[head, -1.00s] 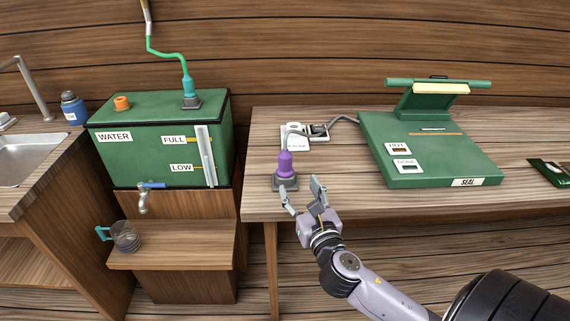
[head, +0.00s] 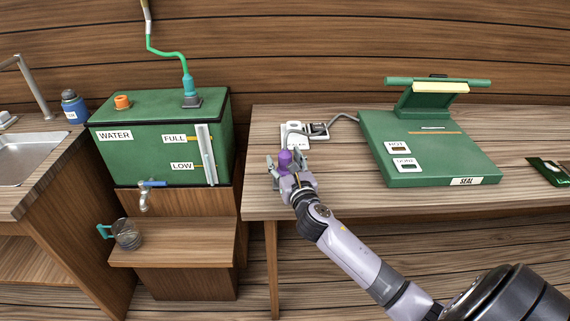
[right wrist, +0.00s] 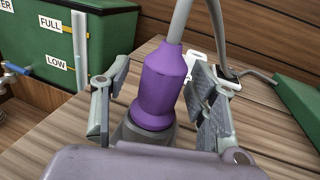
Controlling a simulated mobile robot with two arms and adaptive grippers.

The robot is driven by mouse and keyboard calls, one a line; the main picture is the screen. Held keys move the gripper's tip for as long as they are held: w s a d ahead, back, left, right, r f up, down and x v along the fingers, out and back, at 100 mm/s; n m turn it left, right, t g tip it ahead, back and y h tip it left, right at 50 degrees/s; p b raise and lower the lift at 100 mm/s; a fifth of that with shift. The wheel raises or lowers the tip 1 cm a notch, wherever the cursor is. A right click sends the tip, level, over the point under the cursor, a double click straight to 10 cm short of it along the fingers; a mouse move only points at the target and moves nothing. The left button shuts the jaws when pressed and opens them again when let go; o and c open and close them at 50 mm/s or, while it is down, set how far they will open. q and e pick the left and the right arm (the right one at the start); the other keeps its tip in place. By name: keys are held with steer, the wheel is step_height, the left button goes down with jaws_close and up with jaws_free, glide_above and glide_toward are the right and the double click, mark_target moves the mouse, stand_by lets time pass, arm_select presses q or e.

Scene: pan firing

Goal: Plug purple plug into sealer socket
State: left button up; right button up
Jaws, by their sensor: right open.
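The purple plug (head: 285,161) stands upright in a grey base near the left end of the wooden table. In the right wrist view the purple plug (right wrist: 158,88) shows large, with a grey cable rising from its top. My right gripper (head: 286,163) is open, with one finger on each side of the plug; it also shows in the right wrist view (right wrist: 165,85). Gaps show between the fingers and the plug. The sealer socket (head: 304,131) appears to be the white labelled plate behind the plug, joined by a grey cable to the green sealer (head: 430,148). My left gripper is out of view.
A green water tank (head: 160,140) stands left of the table, with a tap and a glass mug (head: 127,234) below. A green packet (head: 550,170) lies at the far right. The tabletop between plug and sealer is largely clear.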

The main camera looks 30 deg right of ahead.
steer(key=shift+s, duration=0.1)
jaws_close()
stand_by(0.6)
steer(key=shift+r, duration=0.15)
step_height(320, 180, up, 20)
steer(key=p, duration=0.3)
steer(key=shift+p, duration=0.4)
steer(key=shift+r+p, duration=2.65)
steer(key=shift+p, duration=0.45)
